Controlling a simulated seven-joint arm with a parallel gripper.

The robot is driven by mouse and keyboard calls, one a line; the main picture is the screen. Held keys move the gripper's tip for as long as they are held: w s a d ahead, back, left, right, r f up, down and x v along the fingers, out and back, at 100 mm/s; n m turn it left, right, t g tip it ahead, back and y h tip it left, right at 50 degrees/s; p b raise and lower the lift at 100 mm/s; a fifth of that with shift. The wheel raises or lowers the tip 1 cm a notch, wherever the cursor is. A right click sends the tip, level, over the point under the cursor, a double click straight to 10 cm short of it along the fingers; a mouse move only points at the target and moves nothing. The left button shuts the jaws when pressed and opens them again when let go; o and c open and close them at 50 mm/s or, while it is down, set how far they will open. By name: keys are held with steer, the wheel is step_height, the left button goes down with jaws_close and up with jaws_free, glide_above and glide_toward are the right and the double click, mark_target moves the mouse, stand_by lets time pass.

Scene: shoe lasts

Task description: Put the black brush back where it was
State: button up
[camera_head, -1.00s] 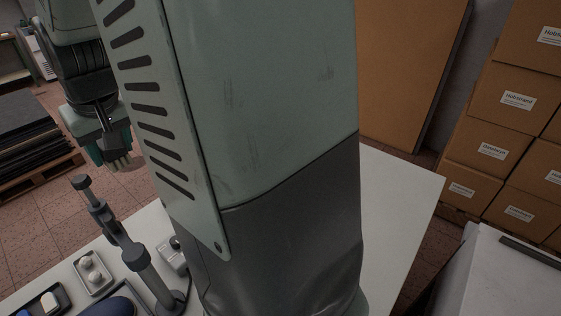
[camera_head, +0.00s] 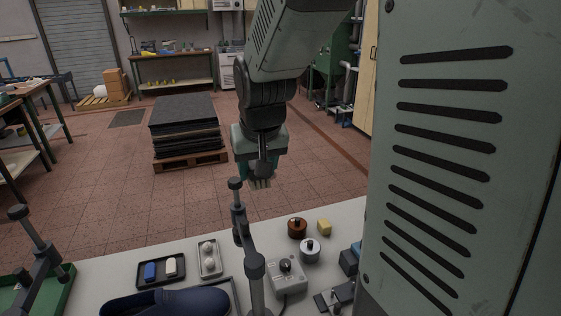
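My gripper (camera_head: 261,172) hangs beyond the far edge of the white table, pointing down, left of the picture's middle in the head view. Between its teal fingers sits a dark piece with pale, bristle-like tufts below it, which looks like the black brush (camera_head: 262,184). It is held in the air, clear of the table. The fingers look closed on it, though it is small and partly hidden by them. No other black brush can be made out on the visible part of the table (camera_head: 125,262).
A grey post stand (camera_head: 255,272) rises in front of my gripper.

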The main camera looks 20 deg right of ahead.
steer(key=w+d+f+m, duration=0.1)
steer(key=w+d+f, duration=0.3)
steer(key=w+d, duration=0.4)
steer(key=m+h, duration=0.2)
steer(key=m, duration=0.1)
glide_above(352, 224)
steer(key=s+a, duration=0.1)
step_height(352, 224, down, 19)
steer(key=f, duration=0.5)
steer(key=shift+s+d+f, duration=0.2)
steer(key=shift+f, duration=2.5)
steer(key=shift+f, duration=0.2)
steer(key=o, duration=1)
